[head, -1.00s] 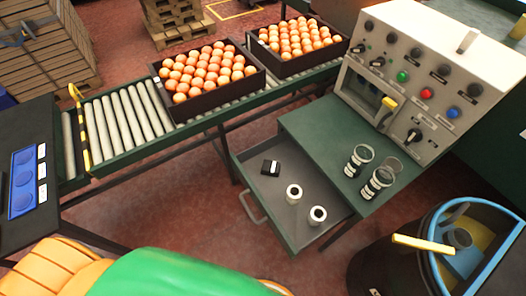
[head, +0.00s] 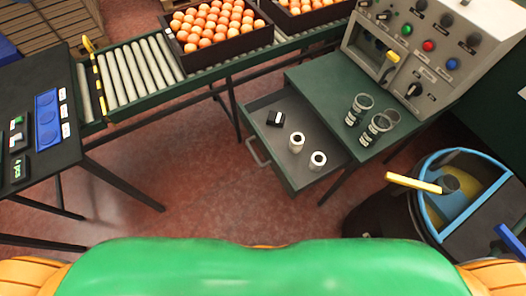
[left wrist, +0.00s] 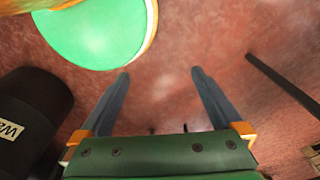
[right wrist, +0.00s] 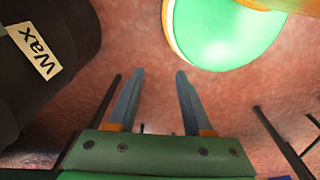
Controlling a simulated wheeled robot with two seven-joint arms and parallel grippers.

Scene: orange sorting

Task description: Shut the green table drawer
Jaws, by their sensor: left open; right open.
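The green table (head: 345,85) stands right of centre in the head view, with its grey drawer (head: 268,125) pulled out toward the lower left. The drawer's handle (head: 257,153) is on its front-left side. My left gripper (left wrist: 158,75) is open and empty above the red floor in the left wrist view. My right gripper (right wrist: 160,75) is open and empty in the right wrist view. Neither gripper shows in the head view, and both are apart from the drawer.
A dark bin (head: 375,222) with a yellow handle stands right. Red floor lies free before the drawer.

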